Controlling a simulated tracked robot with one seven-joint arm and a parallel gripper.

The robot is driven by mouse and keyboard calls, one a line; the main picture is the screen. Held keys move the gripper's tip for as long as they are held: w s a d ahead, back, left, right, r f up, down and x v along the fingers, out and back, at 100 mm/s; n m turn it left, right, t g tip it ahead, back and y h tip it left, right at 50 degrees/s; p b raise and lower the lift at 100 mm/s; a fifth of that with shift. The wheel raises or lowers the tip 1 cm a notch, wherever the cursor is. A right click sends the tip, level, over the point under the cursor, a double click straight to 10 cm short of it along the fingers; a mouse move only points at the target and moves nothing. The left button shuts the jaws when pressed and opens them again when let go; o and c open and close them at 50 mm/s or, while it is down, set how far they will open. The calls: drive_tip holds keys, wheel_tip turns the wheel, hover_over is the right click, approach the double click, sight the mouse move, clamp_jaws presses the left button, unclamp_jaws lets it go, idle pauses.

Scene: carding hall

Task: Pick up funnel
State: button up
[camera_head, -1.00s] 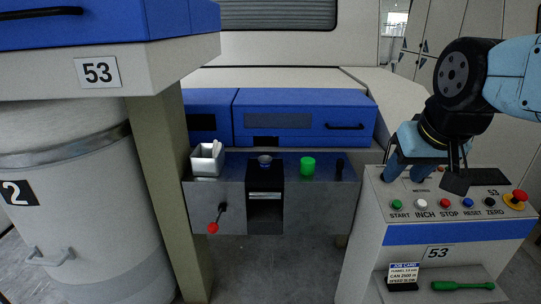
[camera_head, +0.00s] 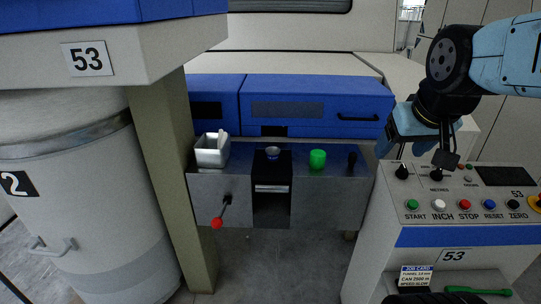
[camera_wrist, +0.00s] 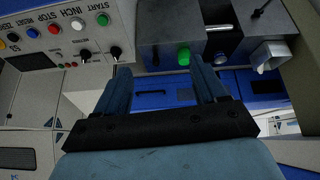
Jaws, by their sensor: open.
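The funnel (camera_head: 272,153) is a small grey metal cup shape. It sits upright at the top of the black block in the middle of the metal bench (camera_head: 327,200). In the wrist view, it appears as a small round grey shape (camera_wrist: 220,57) beyond the right finger. My gripper (camera_head: 398,152) is to the right of the funnel, above the left side of the control console. Its blue fingers are apart, with nothing held between them in the wrist view (camera_wrist: 160,75). The lower part of the funnel is hidden in the block.
A green cylinder (camera_head: 317,159) and a black knob (camera_head: 352,160) stand between the funnel and my gripper. A red-tipped lever (camera_head: 217,222) sticks out in front. The console (camera_head: 450,238) and a pillar (camera_head: 170,170) flank the bench.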

drive_tip(key=shift+o, duration=1.1)
drive_tip(key=w+a+f+n+t, duration=0.1)
drive_tip(key=w+f, duration=0.1)
drive_tip(key=w, duration=0.4)
drive_tip(key=w+a+f+n, duration=0.1)
drive_tip(key=w+f, duration=0.2)
drive_tip(key=w, duration=0.4)
drive_tip(key=shift+f+n+t, duration=0.25)
drive_tip(key=shift+n+t, duration=0.05)
drive_tip(key=shift+t, duration=0.1)
drive_tip(key=n+t+y, duration=0.3)
drive_tip(key=t+y, duration=0.5)
drive_tip(key=y, duration=0.1)
approach(277, 155)
drive_tip(key=x, duration=0.5)
drive_tip(key=shift+a+r, duration=0.2)
drive_tip(key=shift+a, duration=0.15)
drive_tip(key=shift+x, duration=2.6)
drive_tip(key=shift+d+f, duration=0.15)
